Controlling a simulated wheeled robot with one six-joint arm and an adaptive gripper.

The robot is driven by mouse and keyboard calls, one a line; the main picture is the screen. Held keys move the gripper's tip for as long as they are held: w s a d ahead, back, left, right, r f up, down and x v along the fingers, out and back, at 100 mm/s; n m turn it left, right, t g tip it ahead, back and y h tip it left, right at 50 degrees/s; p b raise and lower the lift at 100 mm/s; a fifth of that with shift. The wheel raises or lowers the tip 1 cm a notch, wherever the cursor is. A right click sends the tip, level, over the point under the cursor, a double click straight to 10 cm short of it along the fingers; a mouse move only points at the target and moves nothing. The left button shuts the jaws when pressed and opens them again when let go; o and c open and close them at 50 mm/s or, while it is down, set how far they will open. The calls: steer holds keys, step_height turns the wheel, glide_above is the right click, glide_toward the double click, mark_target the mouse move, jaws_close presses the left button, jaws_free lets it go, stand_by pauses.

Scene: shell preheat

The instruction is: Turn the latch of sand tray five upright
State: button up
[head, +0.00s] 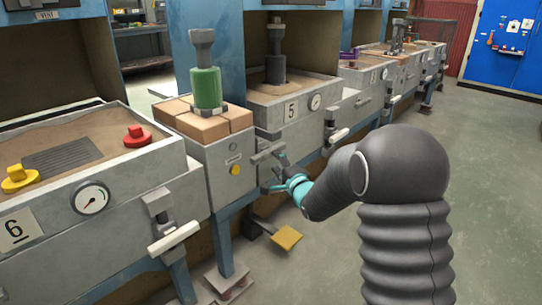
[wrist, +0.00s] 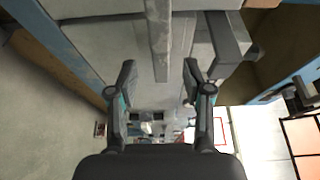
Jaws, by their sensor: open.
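Sand tray five (head: 291,110) is the grey box with the "5" plate and a round gauge. Its latch (head: 338,134) is at the right of its front, with a pale handle lying crosswise, slightly tilted, not upright. My gripper (head: 272,173) is low in front of the tray's left part, left of and below this latch, close to a grey bar handle (head: 268,152). In the wrist view my gripper (wrist: 158,78) has its fingers apart with nothing held. A grey bar (wrist: 160,40) shows ahead between the fingers; I cannot tell whether they touch it.
Tray six (head: 60,215) stands at the left, with its own latch (head: 173,235) crosswise. A green cylinder (head: 207,88) stands on bricks between the trays. A yellow pedal (head: 287,238) is below. The floor (head: 490,200) at the right is clear.

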mark_target(271, 155)
steer(key=x, duration=0.5)
steer(key=shift+w+a, duration=0.2)
steer(key=shift+w, duration=0.05)
jaws_close()
